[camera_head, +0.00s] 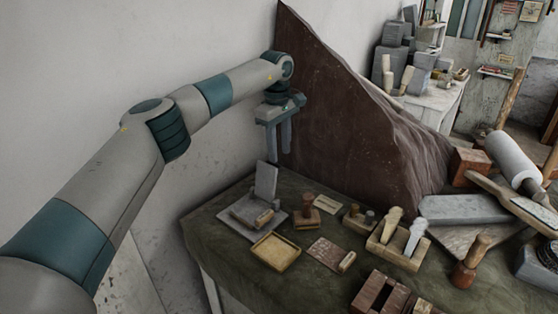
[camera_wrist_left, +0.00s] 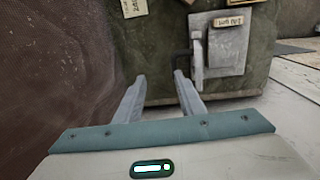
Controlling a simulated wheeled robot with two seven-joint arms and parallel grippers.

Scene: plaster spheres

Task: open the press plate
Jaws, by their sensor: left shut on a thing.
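The press plate (camera_head: 266,181) is a grey slab standing upright at the back edge of its flat grey base (camera_head: 240,218). A small wooden block (camera_head: 264,218) lies on the base. In the left wrist view, the press (camera_wrist_left: 222,50) shows beyond my left gripper (camera_wrist_left: 160,76). A thin dark handle (camera_wrist_left: 181,60) is at the right fingertip; the exact contact is hard to see. My right gripper is out of view.
A shallow wooden tray (camera_head: 275,251) lies in front of the press. A stamp with a wooden handle (camera_head: 306,206) stands to its right. A large brown slab (camera_head: 350,130) rises behind the table (camera_head: 225,255). More tools and blocks crowd the table's right side.

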